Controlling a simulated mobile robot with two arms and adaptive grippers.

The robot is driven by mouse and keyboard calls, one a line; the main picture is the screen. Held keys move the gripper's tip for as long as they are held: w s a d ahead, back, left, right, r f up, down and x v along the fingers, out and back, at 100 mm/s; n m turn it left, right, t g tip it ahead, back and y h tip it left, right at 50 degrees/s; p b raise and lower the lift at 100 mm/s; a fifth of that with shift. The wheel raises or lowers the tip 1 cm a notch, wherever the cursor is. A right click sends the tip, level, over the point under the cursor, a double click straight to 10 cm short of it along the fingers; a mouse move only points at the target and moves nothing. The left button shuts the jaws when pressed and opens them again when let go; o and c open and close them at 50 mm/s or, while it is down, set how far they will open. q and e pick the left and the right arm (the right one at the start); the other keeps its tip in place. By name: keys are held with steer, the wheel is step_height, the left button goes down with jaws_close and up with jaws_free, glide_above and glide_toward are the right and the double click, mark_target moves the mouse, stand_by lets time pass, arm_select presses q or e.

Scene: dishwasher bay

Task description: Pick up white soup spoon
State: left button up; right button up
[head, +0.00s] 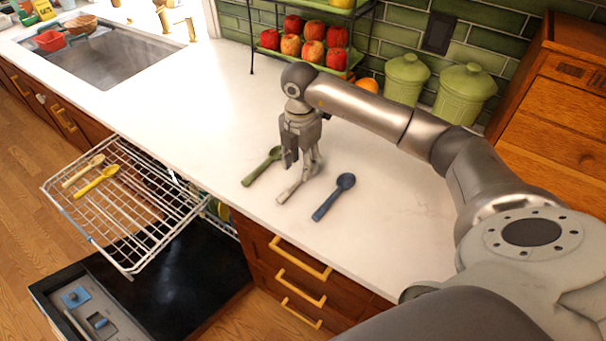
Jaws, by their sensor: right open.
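The white soup spoon (290,191) lies on the white countertop between a green spoon (262,167) and a blue spoon (334,197). Its handle points toward the counter's front edge, and its bowl end is partly hidden behind my right gripper. My right gripper (301,166) points down over the bowl end of the white spoon, with its fingers apart. I cannot tell whether the fingers touch the spoon or the counter. My left gripper is not in view.
The open dishwasher's rack (128,262) holds a yellow spoon (96,182) and a cream spoon (83,171). A wire stand with apples (312,49) and green canisters (464,94) stand at the back. The counter (215,112) left of the spoons is clear.

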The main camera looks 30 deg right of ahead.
mark_target(299, 178)
steer(key=f, duration=0.1)
steer(key=f+p, duration=0.1)
steer(key=f, duration=0.1)
steer(key=f+p, duration=0.1)
steer(key=shift+a+f, duration=0.15)
steer(key=shift+a, duration=0.1)
steer(key=shift+f, duration=0.2)
steer(key=shift+d, duration=0.1)
steer(key=shift+c, duration=1)
steer(key=c, duration=0.5)
steer(key=shift+c, duration=1.1)
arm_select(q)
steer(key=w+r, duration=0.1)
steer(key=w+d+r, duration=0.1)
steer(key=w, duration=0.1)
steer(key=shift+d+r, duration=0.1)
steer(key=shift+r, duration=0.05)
arm_select(e)
jaws_close()
